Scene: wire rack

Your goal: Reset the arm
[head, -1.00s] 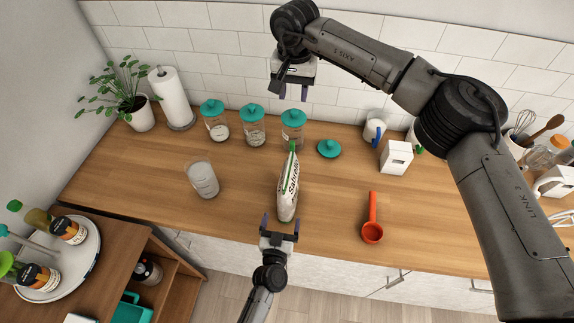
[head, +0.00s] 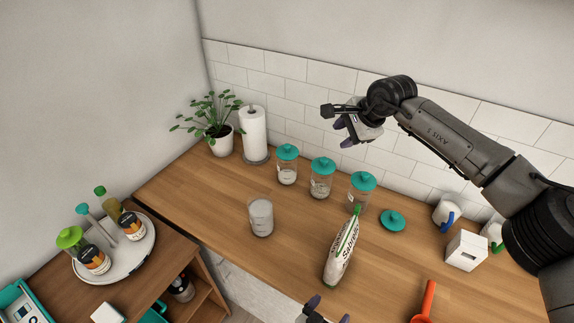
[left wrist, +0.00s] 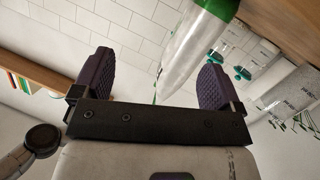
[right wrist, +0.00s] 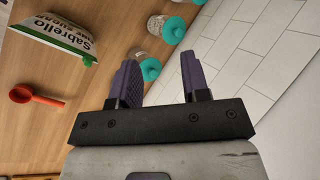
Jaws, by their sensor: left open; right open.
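My right gripper (head: 343,132) is in the air by the tiled wall, above and behind the jars. Its fingers are apart with nothing between them; they also show in the right wrist view (right wrist: 160,65). My left gripper (head: 329,309) is at the bottom edge of the head view, in front of the white Sabrello bag (head: 340,252). Its fingers are apart and empty in the left wrist view (left wrist: 155,68), where the bag (left wrist: 188,48) shows beyond them. The bag stands on the counter, apart from both grippers.
Several teal-lidded jars (head: 321,183) stand along the back of the counter, with a loose teal lid (head: 393,220) to their right. A glass container (head: 261,218), a red scoop (head: 424,303) and a white box (head: 465,251) also stand or lie there. A paper towel roll (head: 253,134) is back left.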

